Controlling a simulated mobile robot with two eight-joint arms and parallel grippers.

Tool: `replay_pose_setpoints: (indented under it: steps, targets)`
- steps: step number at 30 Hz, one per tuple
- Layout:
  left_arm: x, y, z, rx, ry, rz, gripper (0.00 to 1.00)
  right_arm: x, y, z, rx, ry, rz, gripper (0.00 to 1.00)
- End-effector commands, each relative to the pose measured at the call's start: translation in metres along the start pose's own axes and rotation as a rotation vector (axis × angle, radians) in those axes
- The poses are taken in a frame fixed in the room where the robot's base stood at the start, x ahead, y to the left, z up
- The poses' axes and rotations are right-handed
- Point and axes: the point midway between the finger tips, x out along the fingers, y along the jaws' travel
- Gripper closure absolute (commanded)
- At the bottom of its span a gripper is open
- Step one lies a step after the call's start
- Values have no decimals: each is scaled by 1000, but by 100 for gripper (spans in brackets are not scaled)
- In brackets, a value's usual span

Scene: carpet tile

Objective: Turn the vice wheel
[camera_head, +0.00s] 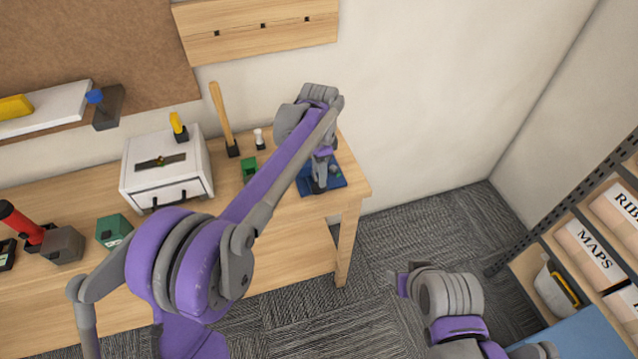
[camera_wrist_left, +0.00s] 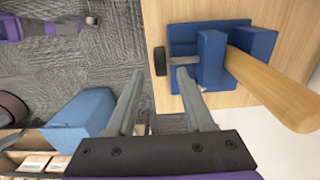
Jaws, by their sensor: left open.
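The blue vice (camera_head: 335,182) sits at the right end of the wooden workbench, partly hidden behind my left gripper. In the left wrist view the vice (camera_wrist_left: 211,60) shows its blue jaws with a round wooden rod (camera_wrist_left: 285,90) between them. My left gripper (camera_wrist_left: 161,74) is open, with one fingertip to each side of the wheel in that view. Whether they touch it I cannot tell. In the head view the left gripper (camera_head: 319,178) is over the vice. No right gripper fingers show.
A white drawer box (camera_head: 165,185), a wooden-handled tool (camera_head: 222,115) and green blocks (camera_head: 114,230) stand left along the workbench (camera_head: 270,262). A shelf unit (camera_head: 570,235) with labelled boxes stands at the right. Carpet floor (camera_head: 440,220) lies open between.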

Motion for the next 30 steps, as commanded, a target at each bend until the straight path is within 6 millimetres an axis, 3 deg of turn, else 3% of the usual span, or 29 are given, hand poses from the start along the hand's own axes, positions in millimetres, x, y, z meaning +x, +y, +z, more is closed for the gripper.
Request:
replay_pose_setpoints:
  steps: [3, 9, 20, 21, 30]
  targets:
    - [23, 0, 0, -1, 0, 0, 48, 1, 0, 1, 0, -1, 0, 48]
    - [47, 0, 0, -1, 0, -1, 48, 1, 0, 1, 0, -2, 0, 48]
    - [53, 0, 0, -1, 0, -1, 48, 1, 0, 1, 0, -2, 0, 48]
    - [53, 0, 0, -1, 0, -1, 49, 1, 0, 1, 0, -2, 0, 48]
    - [53, 0, 0, -1, 0, -1, 100, 1, 0, 1, 0, -2, 0, 48]
